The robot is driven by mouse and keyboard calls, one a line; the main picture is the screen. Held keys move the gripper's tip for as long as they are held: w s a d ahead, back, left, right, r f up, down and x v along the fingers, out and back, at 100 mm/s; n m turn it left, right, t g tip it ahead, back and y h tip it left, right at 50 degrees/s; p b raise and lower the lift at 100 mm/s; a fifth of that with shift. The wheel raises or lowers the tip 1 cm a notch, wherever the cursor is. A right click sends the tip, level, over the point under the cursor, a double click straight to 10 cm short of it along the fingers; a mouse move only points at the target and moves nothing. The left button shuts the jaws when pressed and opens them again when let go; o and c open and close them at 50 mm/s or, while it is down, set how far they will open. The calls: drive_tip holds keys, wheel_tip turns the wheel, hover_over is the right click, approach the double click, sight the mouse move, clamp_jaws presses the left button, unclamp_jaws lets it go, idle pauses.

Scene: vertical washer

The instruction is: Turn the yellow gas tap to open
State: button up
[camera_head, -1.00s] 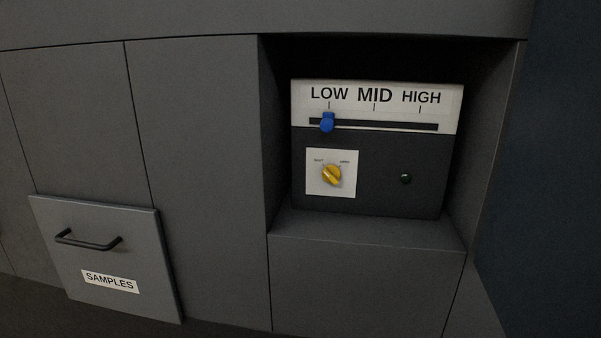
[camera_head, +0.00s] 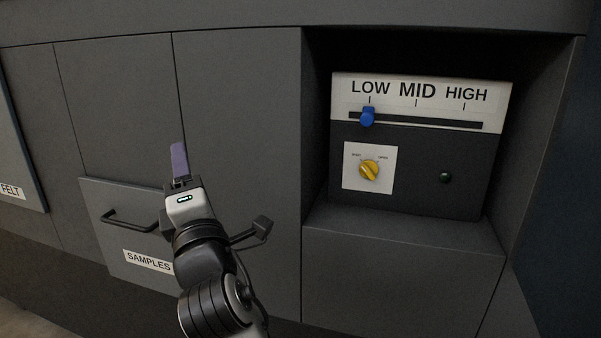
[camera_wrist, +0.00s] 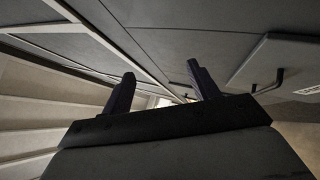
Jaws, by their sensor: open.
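The yellow gas tap (camera_head: 369,170) is a round knob on a white square plate (camera_head: 350,178), low on the left of the dark control box. Small labels stand above it, one on each side; the right one seems to read OPEN. The knob's ridge slants from upper left to lower right. My gripper (camera_head: 179,158) is in front of the cabinet, left of the tap and well apart from it. In the wrist view my gripper (camera_wrist: 163,90) shows two dark fingers spread apart with nothing between them. The tap is not in the wrist view.
The control box sits in a recess with side walls (camera_head: 318,130). Above the tap is a blue slider (camera_head: 367,116) at LOW. A green button (camera_head: 445,177) is to the right. A SAMPLES drawer (camera_head: 100,200) with a protruding handle (camera_head: 130,221) is behind my arm.

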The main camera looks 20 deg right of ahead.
drive_tip(key=d+f+g+h, duration=0.3)
drive_tip(key=d+h, duration=0.3)
drive_tip(key=d, duration=0.6)
drive_tip(key=m+g+h, duration=0.1)
drive_tip(key=g+h, duration=0.4)
drive_tip(key=h, duration=0.1)
approach(367, 173)
drive_tip(key=p+x, duration=0.3)
drive_tip(key=x, duration=0.6)
drive_tip(key=shift+c, duration=0.3)
drive_tip(key=c, duration=0.9)
